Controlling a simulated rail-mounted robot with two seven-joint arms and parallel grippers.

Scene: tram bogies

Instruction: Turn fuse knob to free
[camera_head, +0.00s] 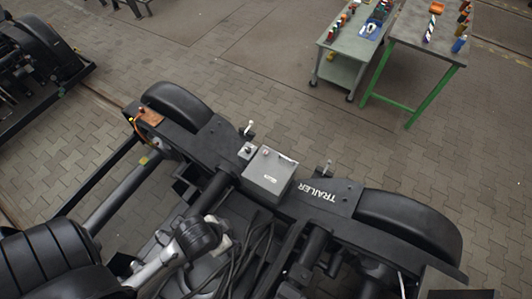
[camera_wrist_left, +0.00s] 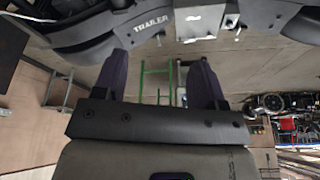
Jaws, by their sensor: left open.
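A grey box (camera_head: 268,172) sits on the black bogie frame, left of the white TRAILER lettering. A small round knob-like part (camera_head: 265,152) shows on its top edge, too small to read its setting. A smaller grey box (camera_head: 246,149) stands beside it. My left arm comes in from the lower left and ends over the bogie, short of the grey box. In the left wrist view my left gripper (camera_wrist_left: 160,78) has its two dark fingers wide apart with nothing between them. The grey box (camera_wrist_left: 200,22) shows upside down beyond the fingertips. My right gripper is not in view.
The bogie has black wheel covers (camera_head: 178,104) at its ends and dark cables (camera_head: 245,255) near my arm. A green-legged table (camera_head: 425,45) and a grey trolley (camera_head: 345,45) stand at the back right. Paved floor between is clear.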

